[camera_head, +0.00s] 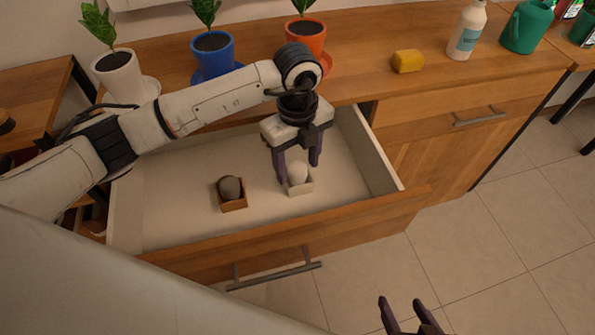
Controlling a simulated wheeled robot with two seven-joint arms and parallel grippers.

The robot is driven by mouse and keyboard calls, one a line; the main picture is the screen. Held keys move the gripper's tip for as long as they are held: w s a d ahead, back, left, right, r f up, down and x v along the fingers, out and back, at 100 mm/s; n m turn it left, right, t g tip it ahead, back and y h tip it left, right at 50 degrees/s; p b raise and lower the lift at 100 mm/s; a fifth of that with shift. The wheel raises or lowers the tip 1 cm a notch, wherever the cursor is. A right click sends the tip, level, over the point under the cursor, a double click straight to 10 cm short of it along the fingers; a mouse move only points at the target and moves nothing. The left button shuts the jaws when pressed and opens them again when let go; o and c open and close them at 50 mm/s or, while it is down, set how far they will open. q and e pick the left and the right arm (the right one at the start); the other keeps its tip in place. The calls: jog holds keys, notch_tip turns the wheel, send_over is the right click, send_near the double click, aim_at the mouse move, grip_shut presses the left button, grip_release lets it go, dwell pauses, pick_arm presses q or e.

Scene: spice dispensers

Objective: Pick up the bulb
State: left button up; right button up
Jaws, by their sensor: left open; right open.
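A pale, roundish bulb (298,173) sits in a small white open box (303,188) inside the open drawer (165,215). A darker grey-brown bulb (229,187) sits in a small brown box (235,205) to its left. My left gripper (299,175) points down into the drawer, open, with its fingers on either side of the pale bulb. Whether the fingers touch it I cannot tell. My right gripper (408,303) is open and empty at the bottom edge of the view, over the floor; only its fingers show.
White (119,75), blue (213,54) and orange (305,38) plant pots stand on the wooden counter behind. A yellow sponge-like block (408,61), a white bottle (467,30) and a green watering can (527,27) are further right. The drawer's front wall (370,214) stands nearest. The drawer's left part is clear.

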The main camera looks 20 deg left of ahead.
pick_arm(q)
jog(key=c, duration=1.1)
jog(key=shift+r, duration=0.1)
